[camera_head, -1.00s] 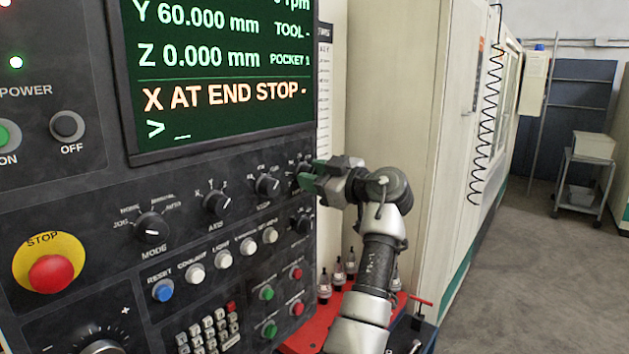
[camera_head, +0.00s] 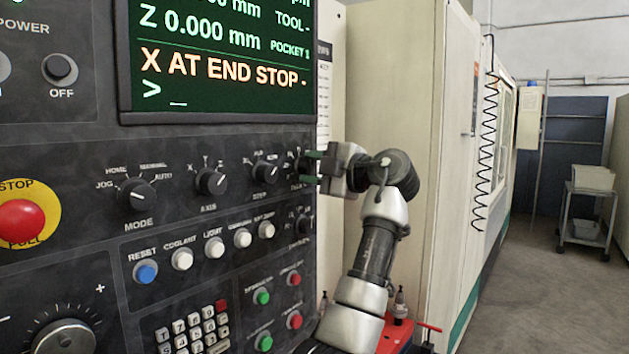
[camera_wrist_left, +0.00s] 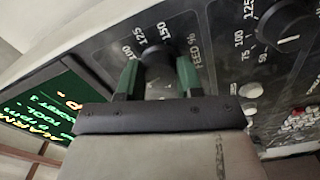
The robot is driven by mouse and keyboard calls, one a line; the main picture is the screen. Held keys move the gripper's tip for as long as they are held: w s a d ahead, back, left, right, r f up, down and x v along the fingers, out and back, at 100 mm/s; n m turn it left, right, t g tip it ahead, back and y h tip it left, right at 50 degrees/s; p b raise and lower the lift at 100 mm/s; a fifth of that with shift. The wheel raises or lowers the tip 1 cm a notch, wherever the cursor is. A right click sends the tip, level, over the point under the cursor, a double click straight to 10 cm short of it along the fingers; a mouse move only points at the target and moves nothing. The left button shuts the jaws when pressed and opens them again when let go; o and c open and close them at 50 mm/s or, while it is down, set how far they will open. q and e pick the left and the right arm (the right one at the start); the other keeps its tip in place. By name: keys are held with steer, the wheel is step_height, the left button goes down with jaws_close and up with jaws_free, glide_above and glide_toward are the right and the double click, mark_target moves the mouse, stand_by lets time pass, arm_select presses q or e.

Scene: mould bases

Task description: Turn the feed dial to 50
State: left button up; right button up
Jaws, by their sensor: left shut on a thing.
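The feed dial (camera_wrist_left: 156,62) is a black knob on the dark control panel. In the left wrist view "FEED %" and the marks 100, 125 and 150 show around it; its pointer and lower marks are hidden by my gripper. In the head view the dial (camera_head: 302,166) is at the panel's right edge, at the end of the upper dial row. My left gripper (camera_head: 313,167) reaches it from the right. Its green fingers are shut on the knob, one on each side, as the left wrist view (camera_wrist_left: 157,77) shows. My right gripper is not in view.
A second percent dial (camera_wrist_left: 288,22) sits beside the feed dial; it is just below in the head view (camera_head: 305,223). The step dial (camera_head: 265,174) is to the left. The screen (camera_head: 215,60) reads "X AT END STOP". A red emergency stop button (camera_head: 22,222) is far left.

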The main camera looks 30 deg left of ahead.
arm_select(q)
steer(key=n+b, duration=0.1)
steer(key=n, duration=0.4)
steer(key=shift+f, duration=0.1)
steer(key=shift+n, duration=0.3)
stand_by(0.4)
steer(key=o, duration=0.9)
steer(key=shift+o, duration=0.2)
steer(key=shift+d, duration=0.1)
steer(key=d+b, duration=0.3)
steer(key=d, duration=0.7)
steer(key=shift+s+d, duration=0.3)
steer(key=shift+s, duration=0.1)
